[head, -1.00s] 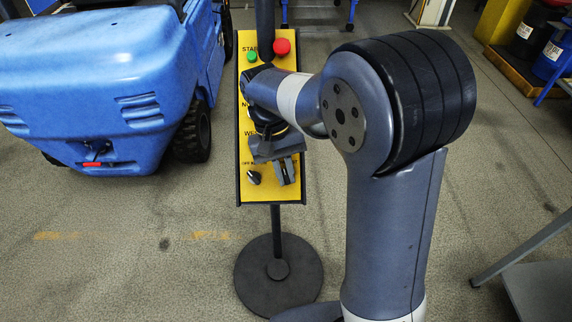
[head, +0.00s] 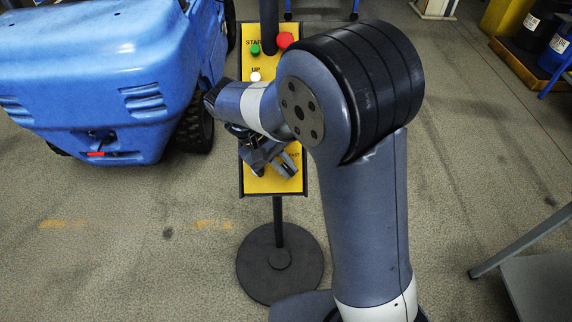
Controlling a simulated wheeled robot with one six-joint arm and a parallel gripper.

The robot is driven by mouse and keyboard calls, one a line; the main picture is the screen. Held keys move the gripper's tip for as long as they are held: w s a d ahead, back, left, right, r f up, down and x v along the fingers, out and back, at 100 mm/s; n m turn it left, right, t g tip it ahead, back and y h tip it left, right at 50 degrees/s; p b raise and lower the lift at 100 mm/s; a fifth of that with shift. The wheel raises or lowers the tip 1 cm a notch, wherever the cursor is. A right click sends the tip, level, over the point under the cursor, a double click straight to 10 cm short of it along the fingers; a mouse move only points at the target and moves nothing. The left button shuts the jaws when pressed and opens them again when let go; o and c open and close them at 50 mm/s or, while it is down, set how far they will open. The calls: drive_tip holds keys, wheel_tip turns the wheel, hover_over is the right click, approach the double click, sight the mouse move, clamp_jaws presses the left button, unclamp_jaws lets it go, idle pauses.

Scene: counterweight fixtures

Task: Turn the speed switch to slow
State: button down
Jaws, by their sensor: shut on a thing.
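A yellow control panel (head: 267,184) with a dark frame stands on a post with a round base. It carries a green button (head: 255,49), a red button (head: 285,40) and a white button (head: 256,75) by the word UP. My gripper (head: 290,168) is at the lower part of the panel, tilted, with its fingers pointing down and right. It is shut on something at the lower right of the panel. The gripped part is hidden by the fingers, so I cannot tell its setting. The arm and gripper cover the panel's middle and the lower left knob.
A blue machine (head: 100,85) stands close on the left of the panel. A grey table (head: 535,285) is at the right edge. Blue drums (head: 558,52) stand at the back right. The floor around the round base (head: 280,264) is clear.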

drive_tip(key=shift+w, duration=0.1)
drive_tip(key=c, duration=1.5)
unclamp_jaws()
drive_tip(key=shift+c, duration=0.2)
drive_tip(key=shift+o, duration=0.3)
drive_tip(key=shift+a+f, duration=0.1)
drive_tip(key=b+v, duration=0.1)
drive_tip(key=v, duration=1)
drive_tip(key=shift+b, duration=0.3)
drive_tip(key=shift+f, duration=0.15)
drive_tip(key=p+x, duration=0.1)
drive_tip(key=x, duration=0.9)
drive_tip(key=shift+d+f+p, duration=0.2)
drive_tip(key=shift+d+p, duration=0.1)
drive_tip(key=shift+d, duration=0.05)
